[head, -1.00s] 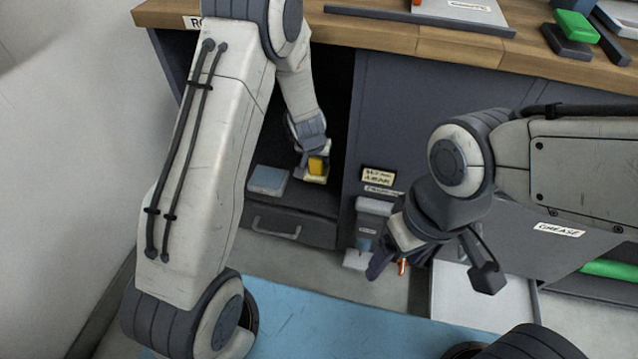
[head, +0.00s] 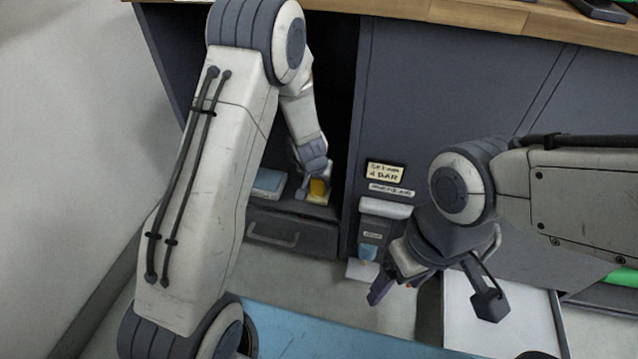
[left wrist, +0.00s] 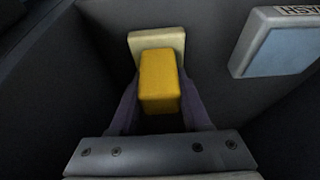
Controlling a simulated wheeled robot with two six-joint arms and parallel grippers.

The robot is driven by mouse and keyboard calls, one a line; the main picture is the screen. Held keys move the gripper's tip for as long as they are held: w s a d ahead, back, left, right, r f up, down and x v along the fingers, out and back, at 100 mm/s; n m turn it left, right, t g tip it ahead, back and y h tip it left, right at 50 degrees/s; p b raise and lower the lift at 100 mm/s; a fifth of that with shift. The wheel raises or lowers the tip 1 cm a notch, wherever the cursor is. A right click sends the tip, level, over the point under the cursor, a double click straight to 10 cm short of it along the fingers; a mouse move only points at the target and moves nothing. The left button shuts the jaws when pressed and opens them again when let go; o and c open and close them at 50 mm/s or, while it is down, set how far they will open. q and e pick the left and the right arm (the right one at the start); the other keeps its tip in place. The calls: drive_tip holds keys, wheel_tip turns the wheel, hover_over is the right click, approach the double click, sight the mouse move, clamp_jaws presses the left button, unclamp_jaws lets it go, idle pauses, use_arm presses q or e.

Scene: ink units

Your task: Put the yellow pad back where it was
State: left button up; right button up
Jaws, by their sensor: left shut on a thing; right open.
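The yellow pad (left wrist: 160,80) is a small block between the fingers of my left gripper (left wrist: 162,105), which is shut on it. In the head view the yellow pad (head: 318,188) shows at the end of my left arm, inside the dark opening above a drawer. A cream pad-like piece (left wrist: 157,42) is right behind the yellow pad in the left wrist view; I cannot tell whether they touch. My right gripper (head: 378,292) is open and empty, low in front of the cabinet.
A blue-grey block with a pale edge (head: 268,184) lies left of the yellow pad; it also shows in the left wrist view (left wrist: 282,45). A handled drawer (head: 290,236) is below. A dispenser (head: 374,240) hangs on the cabinet. A white tray (head: 497,325) is at lower right.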

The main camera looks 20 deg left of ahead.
use_arm(q)
drive_tip(key=shift+f, duration=0.15)
drive_tip(key=o, duration=1.2)
drive_tip(key=shift+r+p, duration=0.3)
drive_tip(key=shift+r, duration=0.2)
drive_tip(key=p+v, duration=0.6)
drive_tip(key=v, duration=0.5)
drive_tip(key=shift+s+r+p, duration=0.15)
drive_tip(key=shift+s+p, duration=0.1)
drive_tip(key=shift+p, duration=0.1)
